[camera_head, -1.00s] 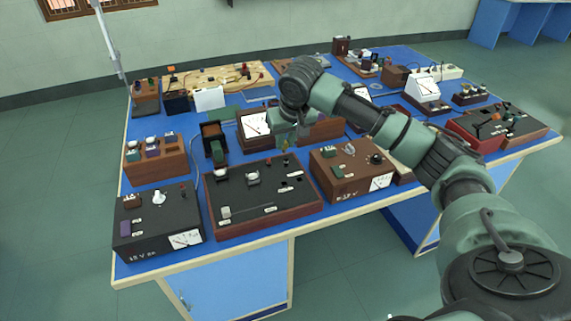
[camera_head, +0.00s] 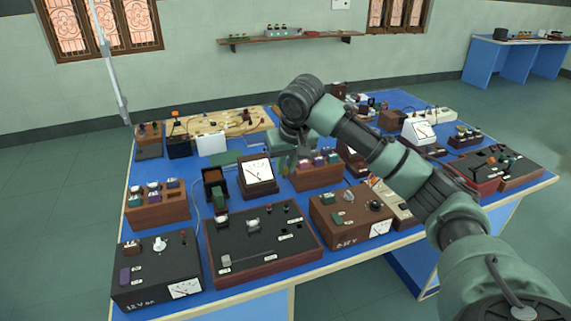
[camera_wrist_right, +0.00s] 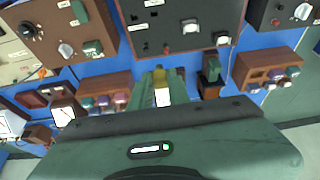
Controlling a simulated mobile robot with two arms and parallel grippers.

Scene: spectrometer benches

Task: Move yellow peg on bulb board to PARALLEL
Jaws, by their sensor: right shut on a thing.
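A black-topped board in a brown wooden frame (camera_head: 262,262), likely the bulb board, lies at the near middle of the blue table. Two pale round fittings, small sockets and white labels show on it. It also shows at the top of the right wrist view (camera_wrist_right: 165,30). My right gripper (camera_head: 291,165) hangs above the table, behind this board. The peg is too small to make out in the head view. My left gripper is not in view.
A 12 V supply box (camera_head: 157,280) stands left of the board and a brown box with a dial (camera_head: 350,222) stands right. A white-faced meter (camera_head: 256,172) and a wooden block of colored pieces (camera_head: 316,175) stand close to my right gripper.

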